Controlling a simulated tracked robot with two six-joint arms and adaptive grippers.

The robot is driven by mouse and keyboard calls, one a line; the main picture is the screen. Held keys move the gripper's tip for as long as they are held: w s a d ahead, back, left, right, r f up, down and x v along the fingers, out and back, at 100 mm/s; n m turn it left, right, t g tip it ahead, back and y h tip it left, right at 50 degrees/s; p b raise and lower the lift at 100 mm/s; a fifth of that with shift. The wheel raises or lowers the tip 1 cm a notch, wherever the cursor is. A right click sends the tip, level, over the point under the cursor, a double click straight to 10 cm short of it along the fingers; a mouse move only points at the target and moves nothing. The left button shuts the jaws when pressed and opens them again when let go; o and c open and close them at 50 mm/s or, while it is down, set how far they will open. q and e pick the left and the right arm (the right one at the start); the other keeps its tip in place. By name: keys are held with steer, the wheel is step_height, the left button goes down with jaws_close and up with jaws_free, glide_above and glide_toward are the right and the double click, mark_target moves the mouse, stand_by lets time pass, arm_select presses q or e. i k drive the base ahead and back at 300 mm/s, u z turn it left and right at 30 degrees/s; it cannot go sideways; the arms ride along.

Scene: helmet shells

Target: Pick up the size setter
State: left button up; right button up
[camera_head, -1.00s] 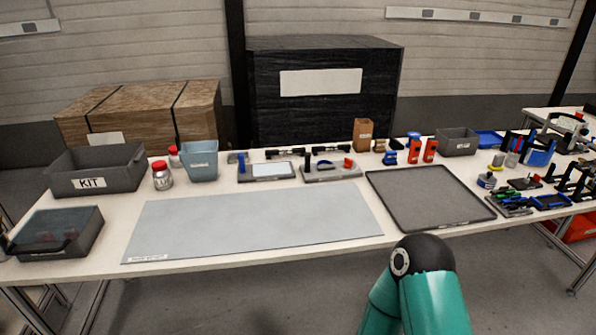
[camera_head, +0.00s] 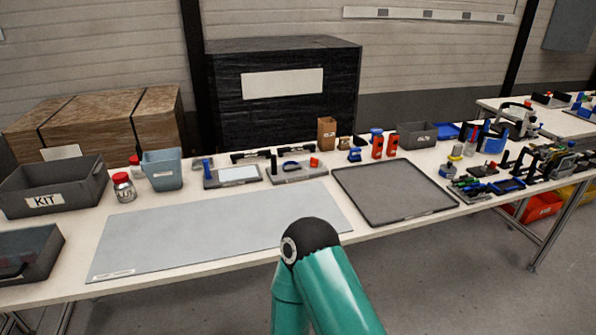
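I cannot tell for sure which item is the size setter. Small tools stand along the back of the white table: a grey fixture with a pale plate (camera_head: 238,174), a grey fixture with a red block and a blue part (camera_head: 300,172), a small blue item (camera_head: 355,155) and orange-red upright items (camera_head: 377,146). Neither gripper shows. Only a teal link of my arm with a black joint reaches up at the bottom middle, in front of the table edge.
A grey mat (camera_head: 215,232) and a dark tray (camera_head: 392,190) lie empty on the table. A KIT bin (camera_head: 48,192), a blue-grey bin (camera_head: 162,171) and a jar (camera_head: 124,188) stand left. The right end is crowded with tools. An orange bin (camera_head: 538,207) sits below it.

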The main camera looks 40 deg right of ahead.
mark_target(291, 170)
steer(key=z, duration=0.15)
steer(key=k, duration=1.15)
steer(key=z, duration=0.35)
steer(key=i, duration=1)
steer(key=u, duration=0.05)
